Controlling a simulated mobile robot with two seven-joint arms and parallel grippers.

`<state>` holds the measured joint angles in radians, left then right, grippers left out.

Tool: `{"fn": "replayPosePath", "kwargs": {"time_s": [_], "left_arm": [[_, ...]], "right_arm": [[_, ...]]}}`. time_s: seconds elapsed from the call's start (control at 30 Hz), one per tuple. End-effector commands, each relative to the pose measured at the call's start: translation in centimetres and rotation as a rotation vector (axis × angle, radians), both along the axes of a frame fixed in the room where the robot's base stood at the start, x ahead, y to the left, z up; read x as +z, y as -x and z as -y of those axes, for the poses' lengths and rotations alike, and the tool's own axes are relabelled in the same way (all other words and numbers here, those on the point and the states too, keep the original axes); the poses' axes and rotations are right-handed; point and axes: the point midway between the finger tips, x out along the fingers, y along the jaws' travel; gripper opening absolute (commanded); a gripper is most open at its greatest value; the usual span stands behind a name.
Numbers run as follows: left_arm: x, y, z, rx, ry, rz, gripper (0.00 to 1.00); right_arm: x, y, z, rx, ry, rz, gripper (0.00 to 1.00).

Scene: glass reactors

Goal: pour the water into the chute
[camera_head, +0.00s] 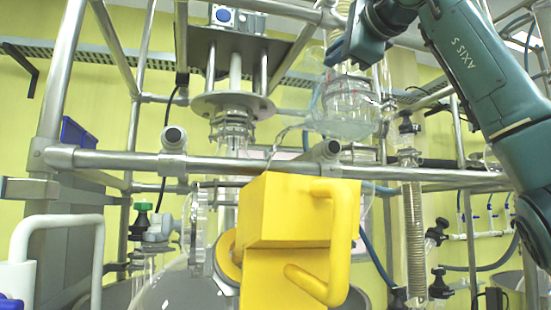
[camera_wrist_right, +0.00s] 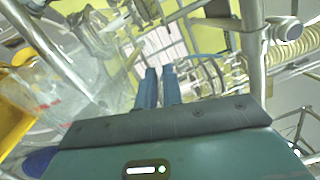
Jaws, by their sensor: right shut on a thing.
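The yellow chute (camera_head: 290,212) stands at the centre of the head view, with a loop handle on its right and an open top. My right gripper (camera_head: 340,55) is above it and to the right, shut on a clear glass jug (camera_head: 342,126). The jug hangs tilted, its lower edge up and right of the chute's top. A thin clear streak runs from it down left toward the chute; I cannot tell surely whether it is water. In the right wrist view the jug (camera_wrist_right: 62,85), with red marks, is left of my gripper's blue fingers (camera_wrist_right: 160,85). My left gripper is out of view.
A horizontal metal rail (camera_head: 250,168) crosses just behind the chute's top. A round glass vessel (camera_head: 180,290) is below left. A ribbed hose (camera_head: 413,235) and glass tubing stand on the right. A white handle (camera_head: 60,222) is at the left edge.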

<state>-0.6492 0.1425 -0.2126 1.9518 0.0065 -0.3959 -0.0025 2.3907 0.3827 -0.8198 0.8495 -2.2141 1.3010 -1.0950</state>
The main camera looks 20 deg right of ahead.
Motion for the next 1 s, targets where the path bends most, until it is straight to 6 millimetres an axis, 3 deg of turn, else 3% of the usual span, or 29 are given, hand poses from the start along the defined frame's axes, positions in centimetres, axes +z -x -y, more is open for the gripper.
{"fn": "replayPosePath", "kwargs": {"time_s": [1.0], "left_arm": [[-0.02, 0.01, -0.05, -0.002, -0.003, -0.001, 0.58]], "right_arm": [[0.75, 0.08, -0.74, 0.001, 0.082, 0.014, 0.0]]}}
